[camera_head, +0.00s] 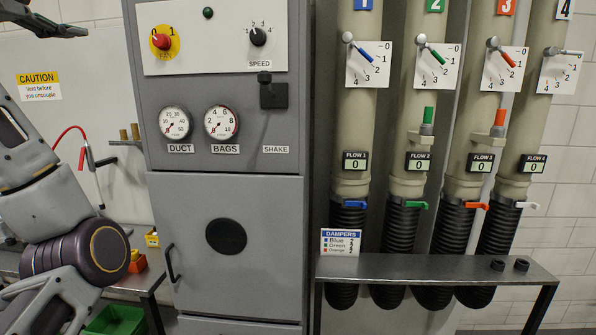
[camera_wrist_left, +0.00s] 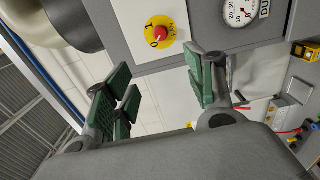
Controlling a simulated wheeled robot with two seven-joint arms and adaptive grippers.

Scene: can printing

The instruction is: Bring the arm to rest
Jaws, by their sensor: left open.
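My left gripper (camera_head: 58,24) shows in part at the top left corner of the head view, cut off by the picture edge. It is left of the grey cabinet and apart from its red fan knob (camera_head: 161,41). In the left wrist view my left gripper (camera_wrist_left: 157,82) has its green-padded fingers spread wide, with nothing between them. The fan knob (camera_wrist_left: 160,33) shows beyond the fingers there, on its yellow disc. My left arm's links fill the lower left of the head view. My right gripper is in neither view.
The grey cabinet (camera_head: 226,175) stands close right of my left arm. Four ducts with dampers stand further right, behind a metal shelf (camera_head: 440,268). A side bench (camera_head: 140,284), a green bin (camera_head: 115,321) and a red hose (camera_head: 70,130) are near my left arm.

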